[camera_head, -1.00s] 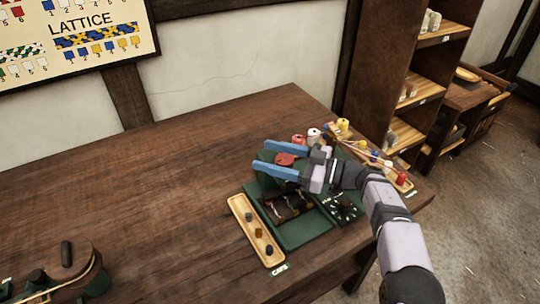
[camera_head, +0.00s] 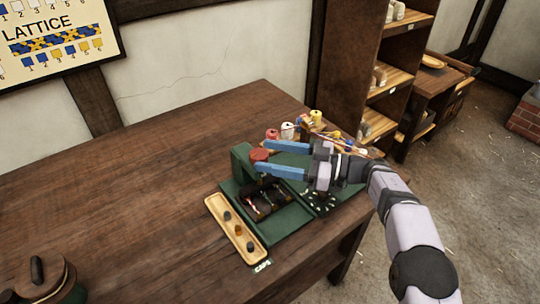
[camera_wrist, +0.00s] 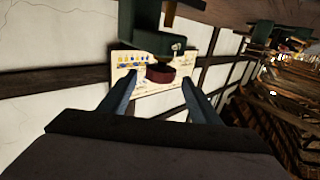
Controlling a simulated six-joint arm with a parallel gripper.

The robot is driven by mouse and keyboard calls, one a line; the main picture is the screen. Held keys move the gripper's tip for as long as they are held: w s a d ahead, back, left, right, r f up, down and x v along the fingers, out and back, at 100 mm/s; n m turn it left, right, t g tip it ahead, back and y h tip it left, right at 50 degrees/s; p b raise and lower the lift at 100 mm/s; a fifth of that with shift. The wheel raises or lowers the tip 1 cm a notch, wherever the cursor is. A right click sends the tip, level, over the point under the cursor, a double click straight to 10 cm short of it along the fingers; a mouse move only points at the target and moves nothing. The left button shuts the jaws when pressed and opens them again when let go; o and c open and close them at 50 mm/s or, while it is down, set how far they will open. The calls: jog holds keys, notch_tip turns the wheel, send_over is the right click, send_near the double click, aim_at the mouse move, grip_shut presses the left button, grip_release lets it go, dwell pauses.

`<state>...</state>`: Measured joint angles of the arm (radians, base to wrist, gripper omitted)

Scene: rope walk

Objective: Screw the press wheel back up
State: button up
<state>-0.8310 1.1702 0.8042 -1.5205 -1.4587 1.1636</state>
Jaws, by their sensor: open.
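The red press wheel (camera_head: 259,154) sits on top of the green press (camera_head: 242,166) on the wooden table. It also shows in the wrist view (camera_wrist: 160,73), centred between my fingertips and about level with them or just beyond. My gripper (camera_head: 263,157) is open, its two blue fingers pointing left in the head view, one on each side near the wheel's edge. I see no firm contact with the wheel. Under the wheel, the press bed holds a dark block (camera_head: 268,198) with small coloured pieces. The press's screw is mostly hidden in the head view.
A wooden tray (camera_head: 215,204) labelled CAPS, with several small caps, lies in front of the press. Coloured spools (camera_head: 288,129) stand behind my gripper. A dark round disc (camera_head: 322,202) lies right of the press. The table's left part is mostly clear.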

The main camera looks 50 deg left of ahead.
jog(key=a+r+m+t+y+p, duration=0.1)
jog(key=a+r+m+t+y, duration=0.2)
jog(key=r+m+t+y, duration=0.4)
jog(key=a+r+m+t+y+p, duration=0.1)
jog(key=a+r+m+t+y, duration=0.3)
jog(key=r+t, duration=0.6)
jog(key=m+t+h, duration=0.7)
jog(key=t+h, duration=0.1)
jog(key=t, duration=0.1)
send_over(259, 153)
jog(key=s, duration=0.1)
jog(key=f, duration=0.8)
jog(key=shift+s+a+f+b, duration=0.15)
jog(key=shift+a+f+b, duration=0.1)
jog(key=shift+a+b, duration=0.1)
jog(key=s+d+f+h, duration=0.4)
jog(key=d+f+h, duration=0.15)
jog(key=f, duration=0.35)
jog(key=shift+g+y, duration=0.3)
jog(key=shift+y, duration=0.05)
jog(key=shift+p+x, duration=0.6)
jog(key=shift+x, duration=2.9)
jog(key=c, duration=1.1)
